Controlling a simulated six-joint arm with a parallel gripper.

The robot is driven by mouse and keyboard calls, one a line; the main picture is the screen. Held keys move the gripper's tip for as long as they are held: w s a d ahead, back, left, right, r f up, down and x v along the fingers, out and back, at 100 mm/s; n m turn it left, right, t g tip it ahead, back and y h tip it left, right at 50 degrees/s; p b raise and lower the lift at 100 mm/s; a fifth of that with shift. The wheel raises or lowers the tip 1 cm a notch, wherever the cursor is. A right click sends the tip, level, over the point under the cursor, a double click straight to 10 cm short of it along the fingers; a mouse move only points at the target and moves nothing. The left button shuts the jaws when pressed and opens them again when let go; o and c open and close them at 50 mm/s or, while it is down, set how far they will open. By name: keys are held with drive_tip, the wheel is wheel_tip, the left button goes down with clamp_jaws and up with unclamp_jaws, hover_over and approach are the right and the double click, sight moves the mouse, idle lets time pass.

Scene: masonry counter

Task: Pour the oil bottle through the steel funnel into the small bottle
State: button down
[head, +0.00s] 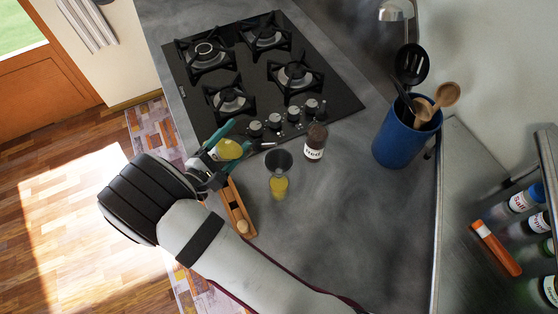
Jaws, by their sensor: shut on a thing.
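My gripper (220,143), with teal fingers, is shut on the oil bottle (229,149), which holds yellow oil. The bottle is tipped far over, its neck pointing right toward the steel funnel (279,159). The dark, wide mouth of the funnel sits on top of the small bottle (278,186), which stands upright on the counter. Yellow shows inside the small bottle. The oil bottle's mouth appears close to the funnel's upper left rim; I cannot make out a stream of oil. The gripper's fingers hide part of the oil bottle.
A brown labelled jar (315,142) stands right of the funnel. A wooden holder (237,207) lies left of the small bottle. The black hob (345,98) is behind, and a blue utensil pot (393,143) stands right. The grey counter (335,215) is clear at front right.

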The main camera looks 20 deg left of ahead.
drive_tip(key=d+f+n+t+h+b, duration=0.1)
drive_tip(key=d+f+n, duration=0.2)
drive_tip(key=n, duration=0.6)
drive_tip(key=shift+s+d+n+b, duration=0.2)
drive_tip(key=shift+d+n+b, duration=0.15)
drive_tip(key=shift+d, duration=0.7)
drive_tip(key=shift+f, duration=0.1)
